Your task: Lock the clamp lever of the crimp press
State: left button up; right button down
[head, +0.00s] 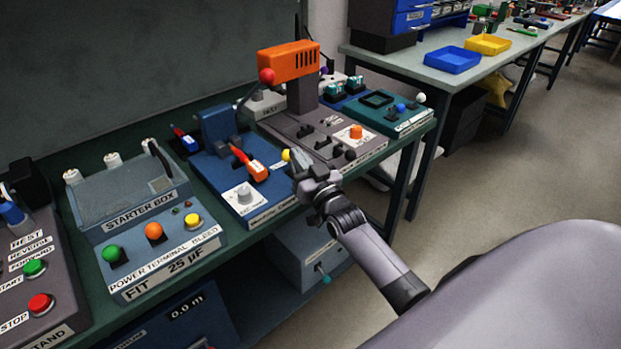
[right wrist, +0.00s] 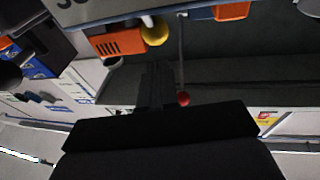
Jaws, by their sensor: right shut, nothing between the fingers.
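The press with an orange slotted head (head: 289,62) stands on a grey base at the back of the bench; I take it to be the crimp press. A lever with a red ball (head: 267,76) reaches out from its head. A yellow ball knob (head: 286,155) sits low at the near-left side of its base. My right gripper (head: 298,163) is shut and empty, its tips close beside the yellow knob; contact cannot be told. In the right wrist view the dark fingers (right wrist: 155,85) point toward the yellow knob (right wrist: 155,32), with the red ball (right wrist: 183,99) to the right. My left gripper is out of view.
A blue fixture (head: 215,165) with an orange-red handle (head: 257,170) stands just left of my gripper. The starter box (head: 135,200) is farther left. A green fixture (head: 385,110) stands right of the press. Open floor lies to the right of the bench.

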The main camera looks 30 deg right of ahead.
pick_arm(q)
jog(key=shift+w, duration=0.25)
pick_arm(e)
jog(key=shift+w+a+r, duration=0.1)
jog(key=shift+w+r, duration=0.05)
jog(key=shift+w, duration=0.45)
jog(key=shift+w+a+r, duration=0.1)
jog(key=shift+w, duration=0.45)
jog(key=shift+w, duration=0.1)
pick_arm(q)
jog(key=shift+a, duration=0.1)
pick_arm(e)
jog(key=shift+r, duration=0.15)
